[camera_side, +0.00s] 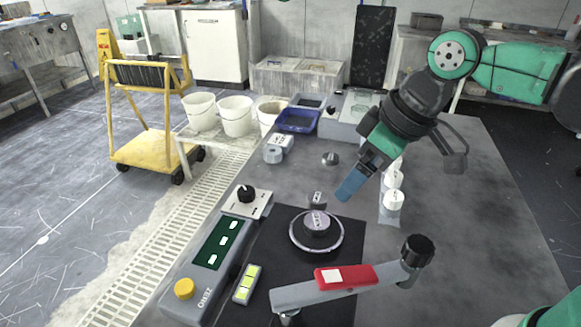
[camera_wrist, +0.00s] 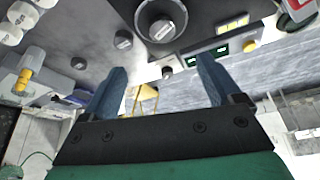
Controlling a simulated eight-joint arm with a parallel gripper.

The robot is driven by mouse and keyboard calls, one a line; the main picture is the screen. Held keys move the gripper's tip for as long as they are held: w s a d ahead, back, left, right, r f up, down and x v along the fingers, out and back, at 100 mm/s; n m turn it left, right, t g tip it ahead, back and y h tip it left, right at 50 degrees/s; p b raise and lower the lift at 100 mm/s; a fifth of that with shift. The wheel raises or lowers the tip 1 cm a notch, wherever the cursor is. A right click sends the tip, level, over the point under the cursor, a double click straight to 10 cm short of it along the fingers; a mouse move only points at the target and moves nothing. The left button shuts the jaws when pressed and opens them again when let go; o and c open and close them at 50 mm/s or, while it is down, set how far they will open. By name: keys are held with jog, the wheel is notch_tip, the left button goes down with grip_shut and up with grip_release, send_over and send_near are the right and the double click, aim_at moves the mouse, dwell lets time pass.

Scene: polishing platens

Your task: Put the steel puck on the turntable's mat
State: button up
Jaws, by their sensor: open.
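The turntable (camera_side: 295,239) is a round plate with a bright rim. A steel puck-like cylinder (camera_side: 317,221) with a pale mark on top sits at its middle; it also shows in the wrist view (camera_wrist: 162,30). The plate's mat surface is mostly hidden under it. Two similar small grey pieces, a nearer one (camera_side: 318,198) and a farther one (camera_side: 331,159), stand on the table behind the turntable. My gripper (camera_side: 348,188), with blue fingers, hangs above the table, behind and right of the turntable. It is open and empty, its fingers apart in the wrist view (camera_wrist: 162,68).
A red-topped swing arm (camera_side: 345,276) with a dark knob (camera_side: 417,250) stands in front of the turntable. A control box (camera_side: 206,262) and a knob box (camera_side: 246,200) are at left. White bottles (camera_side: 393,190) stand right of my gripper. A blue tray (camera_side: 298,120) is behind.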

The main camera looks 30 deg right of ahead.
jog(key=s+d+f+m+t+h, duration=0.1)
jog(key=d+f+m+t+h, duration=0.1)
jog(key=d+m, duration=0.3)
jog(key=d+t, duration=0.1)
jog(key=d, duration=0.3)
jog(key=shift+s+d+f+m, duration=0.15)
jog(key=shift+s+f+m, duration=0.15)
jog(key=shift+f, duration=0.1)
